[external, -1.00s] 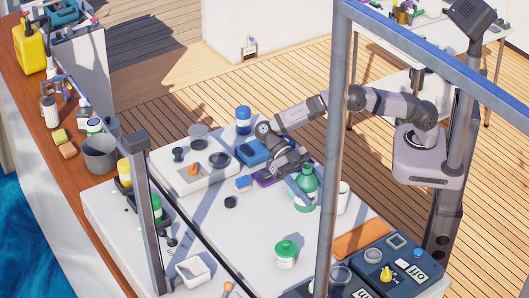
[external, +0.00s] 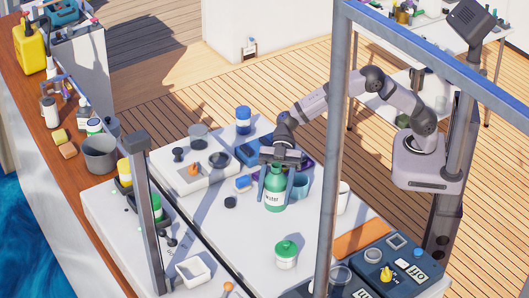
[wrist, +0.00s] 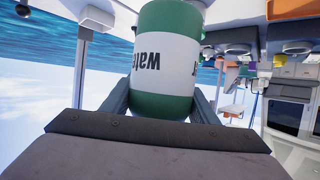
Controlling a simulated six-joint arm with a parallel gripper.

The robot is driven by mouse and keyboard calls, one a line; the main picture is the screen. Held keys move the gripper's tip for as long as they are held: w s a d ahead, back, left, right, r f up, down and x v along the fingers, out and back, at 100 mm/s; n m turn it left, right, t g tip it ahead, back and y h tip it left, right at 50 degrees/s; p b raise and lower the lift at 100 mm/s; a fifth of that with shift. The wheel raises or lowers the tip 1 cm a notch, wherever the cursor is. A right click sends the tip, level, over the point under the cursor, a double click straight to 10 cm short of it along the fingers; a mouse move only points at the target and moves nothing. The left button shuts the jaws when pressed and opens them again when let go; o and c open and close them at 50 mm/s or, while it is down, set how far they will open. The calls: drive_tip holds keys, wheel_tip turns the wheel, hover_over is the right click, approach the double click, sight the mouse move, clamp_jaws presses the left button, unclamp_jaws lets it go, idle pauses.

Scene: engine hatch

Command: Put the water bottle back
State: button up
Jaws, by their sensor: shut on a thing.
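The water bottle (external: 274,192) is green with a white label that reads "water". It is upright over the middle of the white hatch top (external: 240,240). My gripper (external: 274,185) has its two fingers on either side of the bottle and is shut on it. In the wrist view the bottle (wrist: 167,60) sits between the fingers, its label upside down. I cannot tell for sure whether its base touches the surface.
A green-lidded white jar (external: 286,254) stands in front. A white cup (external: 343,197) is farther right, and a blue-topped can (external: 243,121) is at the back.

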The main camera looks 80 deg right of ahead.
drive_tip(key=shift+f+p, duration=0.65)
drive_tip(key=shift+f, duration=4.3)
drive_tip(key=shift+f, duration=0.2)
drive_tip(key=o, duration=1.3)
drive_tip(key=shift+r, duration=0.1)
drive_tip(key=shift+r, duration=0.15)
drive_tip(key=b+v, duration=0.2)
drive_tip(key=v, duration=1)
